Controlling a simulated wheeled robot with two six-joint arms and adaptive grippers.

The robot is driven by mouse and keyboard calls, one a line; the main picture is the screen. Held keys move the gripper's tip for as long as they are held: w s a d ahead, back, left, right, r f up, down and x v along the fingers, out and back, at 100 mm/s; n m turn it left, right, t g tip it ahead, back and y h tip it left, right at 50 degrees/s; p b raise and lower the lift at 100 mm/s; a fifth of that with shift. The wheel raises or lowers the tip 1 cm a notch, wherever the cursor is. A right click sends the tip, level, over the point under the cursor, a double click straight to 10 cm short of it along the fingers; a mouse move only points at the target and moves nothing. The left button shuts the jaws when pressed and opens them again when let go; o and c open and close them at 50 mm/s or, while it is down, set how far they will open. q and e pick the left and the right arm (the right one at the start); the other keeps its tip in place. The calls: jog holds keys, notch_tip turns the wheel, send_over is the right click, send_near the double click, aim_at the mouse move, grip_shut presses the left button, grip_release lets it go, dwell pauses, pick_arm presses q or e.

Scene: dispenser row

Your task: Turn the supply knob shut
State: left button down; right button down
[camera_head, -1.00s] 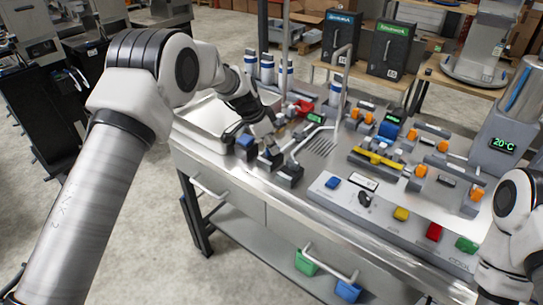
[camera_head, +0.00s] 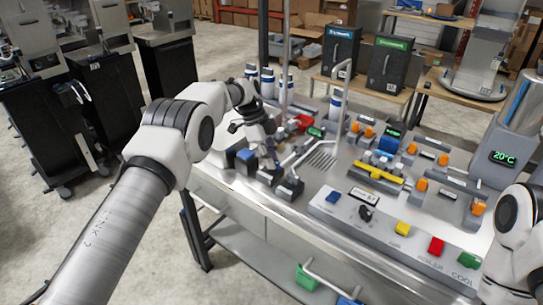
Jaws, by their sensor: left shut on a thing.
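My left gripper (camera_head: 271,157) reaches down at the left part of the steel bench. It is shut at the top of the middle one of several small dark blocks (camera_head: 268,177). It hides most of what it grips, so I cannot tell for sure that this is the supply knob. A block with a blue top (camera_head: 246,156) stands just left of it, and another dark block (camera_head: 290,188) with a bent metal handle stands to its right. A black knob (camera_head: 365,212) sits on the front panel, well away from the gripper. My right gripper is out of view; only part of that arm shows.
The panel (camera_head: 385,229) carries blue, yellow, red and green buttons. A yellow bar (camera_head: 376,173) and orange fittings lie behind it. A tall metal pipe (camera_head: 343,105) and blue-white bottles (camera_head: 268,83) rise at the back. A 20°C display (camera_head: 503,158) stands at right.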

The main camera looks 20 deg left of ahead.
pick_arm(q)
jog(key=shift+f+m+g+p, duration=0.15)
jog(key=shift+m+g+p, duration=0.25)
jog(key=shift+m, duration=0.5)
jog(key=c, duration=1.1)
grip_release()
jog(key=shift+c, duration=0.2)
